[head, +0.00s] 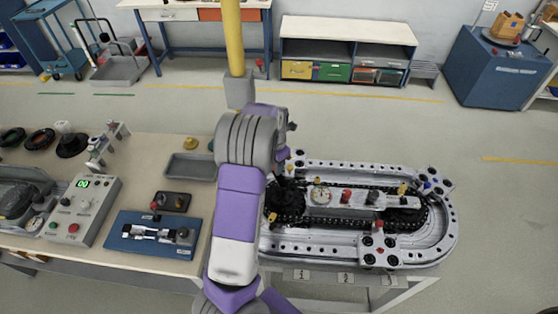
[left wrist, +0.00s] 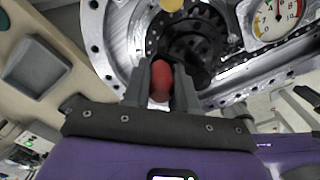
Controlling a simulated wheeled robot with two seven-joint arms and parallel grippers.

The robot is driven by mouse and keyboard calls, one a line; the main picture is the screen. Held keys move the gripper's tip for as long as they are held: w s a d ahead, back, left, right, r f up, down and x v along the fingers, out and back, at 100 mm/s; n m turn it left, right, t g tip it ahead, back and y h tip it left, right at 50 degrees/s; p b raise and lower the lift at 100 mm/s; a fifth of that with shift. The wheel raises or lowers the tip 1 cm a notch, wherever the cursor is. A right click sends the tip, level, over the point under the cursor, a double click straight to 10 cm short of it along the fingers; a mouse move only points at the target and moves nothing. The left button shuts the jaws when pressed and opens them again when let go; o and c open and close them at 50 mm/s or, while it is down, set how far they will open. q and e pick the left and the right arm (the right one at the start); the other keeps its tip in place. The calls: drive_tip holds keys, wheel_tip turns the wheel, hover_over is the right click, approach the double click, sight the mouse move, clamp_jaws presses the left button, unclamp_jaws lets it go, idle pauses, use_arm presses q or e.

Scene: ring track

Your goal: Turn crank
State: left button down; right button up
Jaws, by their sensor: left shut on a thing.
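The ring track (head: 440,235) is a grey metal oval with a dark chain and sprockets, on a stand at the right of the bench. My left arm reaches over its left end in the head view and hides part of it. In the left wrist view, my left gripper (left wrist: 160,84) is shut on a red handle (left wrist: 160,78), which looks like the crank's grip. A dark sprocket (left wrist: 195,45) lies just beyond the fingers. The crank's arm and the handle's lower end are hidden. My right gripper is not in view.
A dial gauge (head: 320,195) and small coloured knobs sit along the track's middle. The bench (head: 140,160) at left holds a grey tray (head: 190,167), a blue fixture (head: 152,236) and a control box (head: 84,208). Open floor lies behind the track.

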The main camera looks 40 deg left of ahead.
use_arm(q)
drive_tip(key=shift+s+a+n+p, duration=0.2)
drive_tip(key=shift+s+n+p, duration=0.25)
drive_tip(key=shift+n, duration=0.45)
drive_tip(key=c, duration=0.9)
unclamp_jaws()
drive_tip(key=shift+r, duration=0.1)
wheel_tip(320, 180, up, 7)
drive_tip(key=shift+r+p, duration=0.2)
drive_tip(key=shift+p, duration=0.2)
